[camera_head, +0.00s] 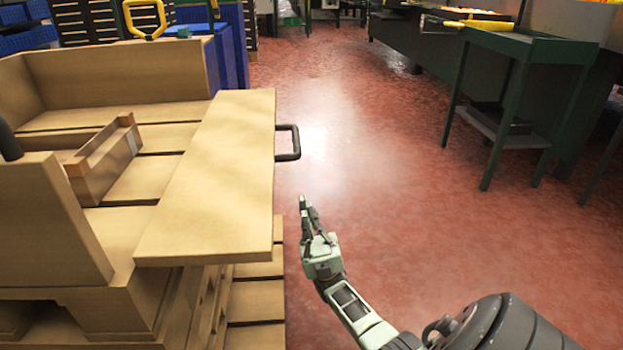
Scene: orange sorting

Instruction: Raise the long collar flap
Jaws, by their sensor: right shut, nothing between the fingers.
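The long collar flap (222,170) is a light wooden board at the right side of the pallet collar. It is folded outward and lies about flat, its outer edge sticking out past the pallet. A black handle (297,142) is fixed to its outer edge. My right gripper (304,203) is shut and empty, over the red floor, just right of the flap and nearer to me than the handle. It does not touch either. My left gripper is not in view; a small dark shape shows at the left edge.
The collar's back wall (125,80) and near wall (55,215) stand upright. A wooden crate-like piece (105,160) lies on the pallet slats. A green metal table (525,45) stands at the back right. The red floor (390,200) between is clear.

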